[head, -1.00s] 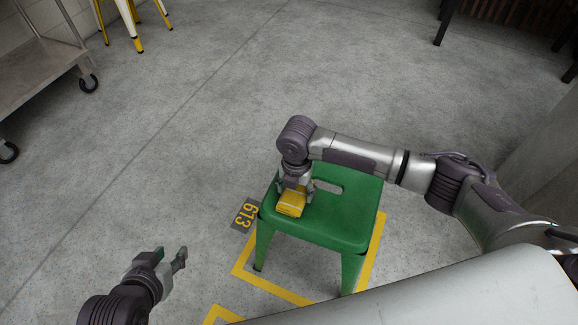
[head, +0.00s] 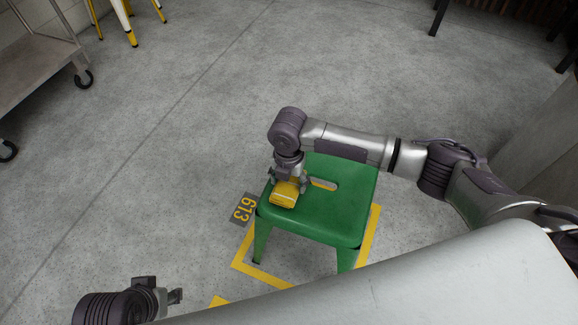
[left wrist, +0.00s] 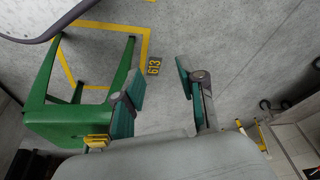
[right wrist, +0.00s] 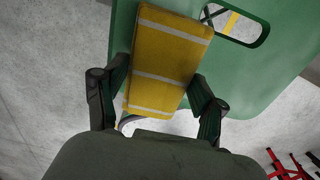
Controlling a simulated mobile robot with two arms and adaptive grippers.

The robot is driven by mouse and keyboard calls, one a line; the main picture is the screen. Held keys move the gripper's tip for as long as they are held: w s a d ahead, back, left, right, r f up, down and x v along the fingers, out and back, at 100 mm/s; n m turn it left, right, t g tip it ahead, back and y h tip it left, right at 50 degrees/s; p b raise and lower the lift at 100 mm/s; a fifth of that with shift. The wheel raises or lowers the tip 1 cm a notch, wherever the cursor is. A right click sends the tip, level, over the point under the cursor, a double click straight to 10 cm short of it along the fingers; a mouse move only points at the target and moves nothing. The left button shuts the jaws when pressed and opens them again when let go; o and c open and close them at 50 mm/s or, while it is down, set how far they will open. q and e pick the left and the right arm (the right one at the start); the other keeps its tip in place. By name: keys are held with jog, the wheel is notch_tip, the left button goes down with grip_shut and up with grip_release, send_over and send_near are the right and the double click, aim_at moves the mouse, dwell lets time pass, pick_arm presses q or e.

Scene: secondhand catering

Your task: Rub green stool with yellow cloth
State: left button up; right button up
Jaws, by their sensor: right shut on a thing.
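The green stool (head: 330,215) stands on the floor in front of me, its seat level with a slot in the middle. The folded yellow cloth (head: 286,196) with pale stripes is at the seat's left part, and it also shows against the green seat in the right wrist view (right wrist: 170,50). My right gripper (head: 288,180) points down and is shut on the cloth, one finger on each side. Whether the cloth presses on the seat is hard to tell. My left gripper (head: 172,297) is low left of the stool, open and empty; its parted fingers show in the left wrist view (left wrist: 162,78).
Yellow floor tape (head: 262,273) and a "613" floor label (head: 243,208) lie around the stool. A metal trolley (head: 35,55) stands at the upper left, near a white stool with yellow feet (head: 125,15).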

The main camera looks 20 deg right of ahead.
jog(key=shift+r+p, duration=0.3)
jog(key=shift+p, duration=0.05)
jog(key=shift+r+p, duration=0.35)
jog(key=shift+p, duration=0.1)
jog(key=shift+r+p, duration=0.55)
jog(key=shift+p, duration=0.15)
jog(key=shift+r+p, duration=0.35)
jog(key=shift+p, duration=0.1)
jog(key=shift+r+p, duration=0.35)
jog(key=shift+p, duration=0.1)
pick_arm(q)
notch_tip(320, 180, down, 20)
jog(key=s+d+g+p, duration=0.1)
pick_arm(e)
jog(key=shift+r, duration=0.45)
pick_arm(q)
jog(key=shift+s, duration=0.1)
